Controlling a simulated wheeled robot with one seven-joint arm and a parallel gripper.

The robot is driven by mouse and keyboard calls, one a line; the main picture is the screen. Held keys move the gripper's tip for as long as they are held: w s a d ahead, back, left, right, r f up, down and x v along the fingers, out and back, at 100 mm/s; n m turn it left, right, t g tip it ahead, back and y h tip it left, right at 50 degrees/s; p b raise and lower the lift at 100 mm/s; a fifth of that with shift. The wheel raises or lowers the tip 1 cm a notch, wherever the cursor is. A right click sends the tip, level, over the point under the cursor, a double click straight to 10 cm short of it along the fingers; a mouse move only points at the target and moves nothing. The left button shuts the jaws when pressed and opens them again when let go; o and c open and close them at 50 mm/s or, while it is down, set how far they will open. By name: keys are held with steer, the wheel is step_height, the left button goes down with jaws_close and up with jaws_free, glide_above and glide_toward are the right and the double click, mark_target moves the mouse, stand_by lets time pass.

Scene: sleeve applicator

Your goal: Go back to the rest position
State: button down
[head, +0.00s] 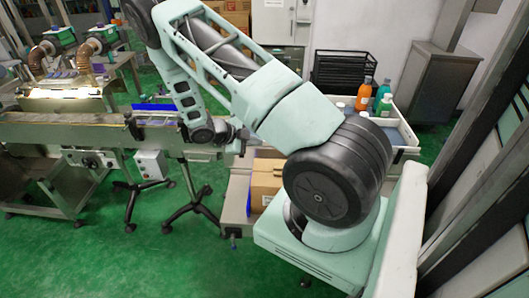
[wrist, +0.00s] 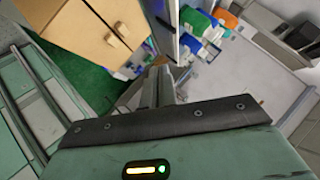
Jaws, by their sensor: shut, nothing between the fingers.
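My gripper (wrist: 160,84) shows in the wrist view as narrow grey fingers close together, with nothing between them. In the head view my gripper (head: 238,141) is small and partly hidden behind my own arm, beside the right end of the conveyor (head: 70,131). My arm rises from its base at the right, bends high at the top and comes down to the wrist. The fingers appear clear of the things around them.
A cardboard box (head: 266,180) lies low beside my base. An orange bottle (head: 364,95) and a green bottle (head: 384,104) stand by a white tray (head: 411,148). Black crates (head: 343,72) are stacked behind. Green floor (head: 110,250) is open at the front left.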

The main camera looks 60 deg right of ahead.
steer(key=shift+w+a+r, duration=0.25)
steer(key=shift+w+r, duration=0.1)
steer(key=shift+r, duration=0.1)
steer(key=a+r+m+t+y+b, duration=0.25)
steer(key=a+m, duration=0.45)
steer(key=a, duration=0.6)
steer(key=a+r+m+t+y+b, duration=0.1)
steer(key=a+r+m+y+b, duration=0.15)
steer(key=a+m, duration=0.85)
steer(key=s+a+r+m+t+y+b, duration=0.1)
steer(key=s+a+r+m+y+b, duration=0.1)
steer(key=s+a+m, duration=0.4)
steer(key=s+a+r+m+t+y+b, duration=0.1)
steer(key=s+a+r+m+y+b, duration=0.2)
steer(key=s+a+m, duration=0.3)
steer(key=s+a, duration=0.4)
steer(key=a, duration=0.6)
steer(key=shift+s+m, duration=0.1)
steer(key=shift+m, duration=0.2)
